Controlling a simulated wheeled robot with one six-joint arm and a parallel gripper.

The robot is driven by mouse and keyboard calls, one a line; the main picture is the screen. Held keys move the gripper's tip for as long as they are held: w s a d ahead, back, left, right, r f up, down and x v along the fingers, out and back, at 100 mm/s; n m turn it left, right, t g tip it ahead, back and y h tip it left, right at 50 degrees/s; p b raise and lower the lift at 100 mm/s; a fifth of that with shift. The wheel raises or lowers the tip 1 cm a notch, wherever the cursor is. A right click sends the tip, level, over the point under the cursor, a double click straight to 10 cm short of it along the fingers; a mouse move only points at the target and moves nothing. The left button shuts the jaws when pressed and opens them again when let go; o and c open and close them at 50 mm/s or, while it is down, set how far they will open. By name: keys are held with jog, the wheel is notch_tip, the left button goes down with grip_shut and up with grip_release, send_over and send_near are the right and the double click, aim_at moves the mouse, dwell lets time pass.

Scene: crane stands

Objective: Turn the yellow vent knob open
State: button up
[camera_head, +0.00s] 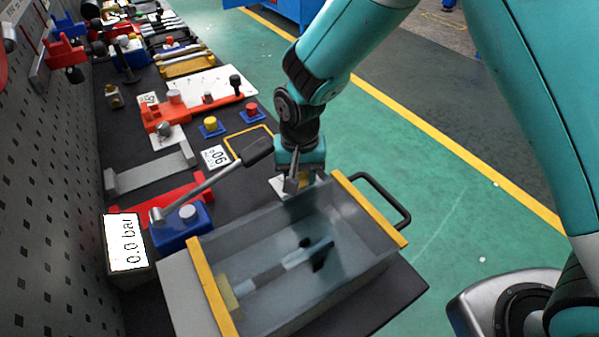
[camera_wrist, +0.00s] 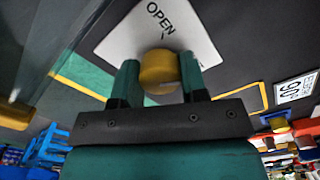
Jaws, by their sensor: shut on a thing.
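The yellow vent knob (camera_wrist: 159,72) sits on a pale plate (camera_wrist: 185,25) with the word OPEN and a short mark in the wrist view. My gripper (camera_wrist: 160,80) has one finger on each side of the knob and is shut on it. In the head view my gripper (camera_head: 293,182) reaches down onto the pale plate (camera_head: 281,188) just behind the clear box. The knob is hidden there behind my gripper. I cannot tell how far the knob is turned.
A clear box (camera_head: 352,215) with yellow end bars and a black handle (camera_head: 385,195) stands close in front of my gripper. A lever with a black grip (camera_head: 258,150) reaches close to its left. A display (camera_head: 126,243) reads 0.0 bar.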

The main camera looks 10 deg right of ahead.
aim_at(299, 174)
jog(key=n+p, duration=0.1)
jog(key=n, duration=0.6)
jog(key=shift+r, duration=0.1)
jog(key=n, duration=0.4)
jog(key=shift+n+p, duration=0.3)
jog(key=shift+n, duration=1.5)
jog(key=o, duration=0.9)
notch_tip(299, 174, up, 17)
jog(key=shift+r+b, duration=0.15)
jog(key=shift+b, duration=0.4)
